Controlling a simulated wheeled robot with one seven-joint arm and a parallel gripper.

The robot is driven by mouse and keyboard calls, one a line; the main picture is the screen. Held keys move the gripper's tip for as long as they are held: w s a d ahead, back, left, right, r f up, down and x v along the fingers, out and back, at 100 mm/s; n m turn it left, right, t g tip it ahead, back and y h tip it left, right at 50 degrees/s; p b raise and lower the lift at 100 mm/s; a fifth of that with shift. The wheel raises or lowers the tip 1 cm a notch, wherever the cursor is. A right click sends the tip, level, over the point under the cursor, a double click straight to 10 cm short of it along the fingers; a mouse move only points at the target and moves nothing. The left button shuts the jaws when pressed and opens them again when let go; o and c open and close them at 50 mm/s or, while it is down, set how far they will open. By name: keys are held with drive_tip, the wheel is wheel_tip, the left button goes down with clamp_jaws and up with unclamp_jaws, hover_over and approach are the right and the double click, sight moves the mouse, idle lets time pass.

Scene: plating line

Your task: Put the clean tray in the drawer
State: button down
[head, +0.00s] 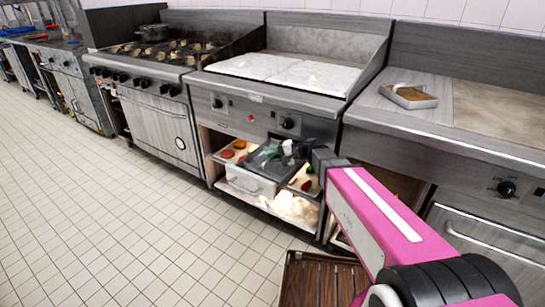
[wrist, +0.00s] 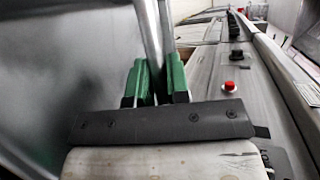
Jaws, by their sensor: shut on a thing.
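My gripper (head: 276,152) reaches in at the open front of the cabinet under the griddle. In the wrist view its green finger pads (wrist: 159,80) are closed on a metal rim. The rim appears to belong to the grey tray (wrist: 60,70), whose broad, blurred surface fills the left of that view. In the head view a dark grey tray (head: 262,162) shows at the fingers, tilted, partly hidden by my gripper. Below it is a pale drawer (head: 249,185) with a handle at its front. The drawer's inside is mostly hidden by the tray.
Shallow trays with red, orange and green items flank the drawer, at left (head: 232,152) and right (head: 305,181). The griddle counter (head: 290,72) stands above. A brown slatted crate (head: 318,281) is on the floor below my arm. The tiled floor at left is clear.

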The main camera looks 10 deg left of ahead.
sight(289, 168)
drive_tip(key=c, duration=1.1)
unclamp_jaws()
drive_tip(key=shift+d+r, duration=0.1)
drive_tip(key=v, duration=0.7)
drive_tip(key=shift+d, duration=0.15)
